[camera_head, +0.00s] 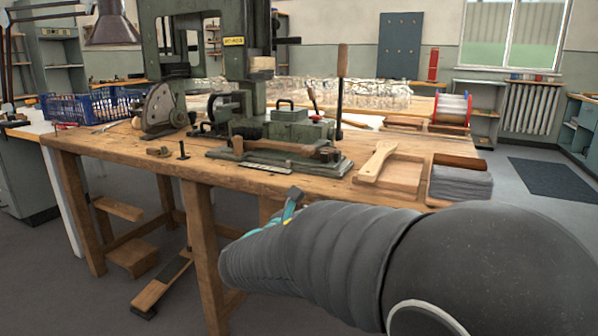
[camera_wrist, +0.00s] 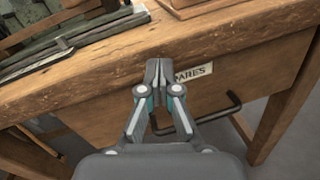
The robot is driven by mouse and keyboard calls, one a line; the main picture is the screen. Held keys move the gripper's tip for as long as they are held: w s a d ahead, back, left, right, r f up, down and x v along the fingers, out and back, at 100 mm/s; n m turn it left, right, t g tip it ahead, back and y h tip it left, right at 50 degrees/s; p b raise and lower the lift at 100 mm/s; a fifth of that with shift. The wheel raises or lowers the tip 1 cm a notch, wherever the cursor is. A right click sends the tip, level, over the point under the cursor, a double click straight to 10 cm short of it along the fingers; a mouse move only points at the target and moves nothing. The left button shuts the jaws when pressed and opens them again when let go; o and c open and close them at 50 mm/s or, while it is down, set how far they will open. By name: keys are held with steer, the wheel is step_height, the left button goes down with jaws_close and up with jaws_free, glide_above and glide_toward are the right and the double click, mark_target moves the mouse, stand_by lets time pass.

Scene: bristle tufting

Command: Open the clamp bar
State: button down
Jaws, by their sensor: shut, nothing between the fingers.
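A green metal fixture (camera_head: 300,132) sits on the wooden workbench, at the foot of the green machine. A long bar with a wooden grip, which looks like the clamp bar (camera_head: 285,150), lies low along the fixture's front. I cannot tell whether it is latched. My gripper (camera_head: 293,196) is in front of the bench's front edge, below and apart from the fixture. In the wrist view my gripper (camera_wrist: 158,72) is shut and empty, pointing at the bench front. Part of the fixture's base (camera_wrist: 40,60) shows at the upper left there.
A drawer with a partly hidden label (camera_wrist: 193,73) and a black handle (camera_wrist: 215,120) is close by my gripper. An upright wooden-handled lever (camera_head: 342,85) stands behind the fixture.

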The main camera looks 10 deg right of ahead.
mark_target(306, 181)
steer(key=w+a+r+n+t, duration=0.3)
steer(key=a+n+t, duration=0.1)
steer(key=a, duration=0.1)
steer(key=shift+w+a+r+n+y, duration=0.15)
steer(key=shift+w+a+n+y, duration=0.15)
steer(key=shift+w+y, duration=0.1)
steer(key=shift+d, duration=0.1)
steer(key=x, duration=1)
steer(key=shift+s, duration=0.1)
